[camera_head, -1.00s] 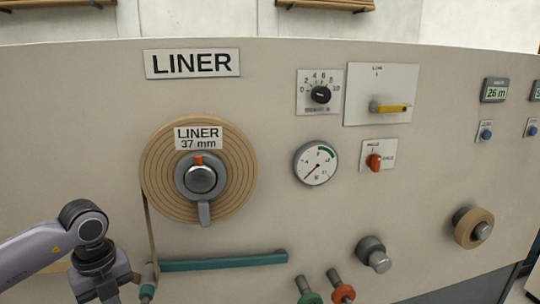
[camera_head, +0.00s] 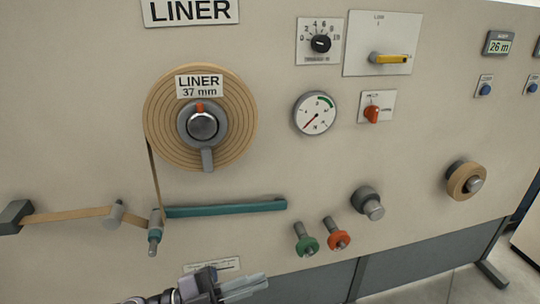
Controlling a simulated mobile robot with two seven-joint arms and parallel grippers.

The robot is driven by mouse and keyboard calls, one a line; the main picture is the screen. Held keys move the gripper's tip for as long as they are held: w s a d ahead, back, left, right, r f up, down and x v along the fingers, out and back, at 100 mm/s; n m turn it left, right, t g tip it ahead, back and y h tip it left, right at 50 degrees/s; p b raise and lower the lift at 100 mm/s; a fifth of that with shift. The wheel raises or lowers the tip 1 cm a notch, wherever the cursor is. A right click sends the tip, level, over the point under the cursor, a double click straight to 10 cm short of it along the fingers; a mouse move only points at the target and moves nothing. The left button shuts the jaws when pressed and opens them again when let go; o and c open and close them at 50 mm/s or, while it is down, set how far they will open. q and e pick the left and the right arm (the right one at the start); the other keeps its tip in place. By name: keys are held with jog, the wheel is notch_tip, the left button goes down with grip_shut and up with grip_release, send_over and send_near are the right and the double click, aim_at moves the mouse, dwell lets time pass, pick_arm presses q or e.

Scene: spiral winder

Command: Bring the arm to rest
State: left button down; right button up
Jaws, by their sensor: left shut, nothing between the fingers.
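My left gripper (camera_head: 242,286) is at the bottom edge of the head view, left of centre, with its fingers pointing right. It is shut and empty. It is in front of the lower panel, below the teal bar (camera_head: 225,209), and partly covers a small white label (camera_head: 212,265). Most of my left arm is outside the picture. My right gripper is not in view.
Green (camera_head: 307,245) and orange (camera_head: 338,239) knobs stick out right of the gripper. Floor (camera_head: 440,285) shows at lower right.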

pick_arm(q)
jog(key=a+f+n+t+y, duration=1)
jog(key=a+f+n+y, duration=0.15)
jog(key=n, duration=0.55)
jog(key=s+a+f+n+g+y, duration=0.2)
jog(key=s+f, duration=0.3)
jog(key=f, duration=0.1)
jog(key=s+a+f+n+g+y, duration=0.2)
jog(key=s+a+f+g+y, duration=0.1)
jog(key=s+f, duration=0.3)
jog(key=shift+a+f, duration=0.15)
jog(key=shift+a, duration=0.05)
jog(key=shift+y, duration=0.25)
dwell(0.4)
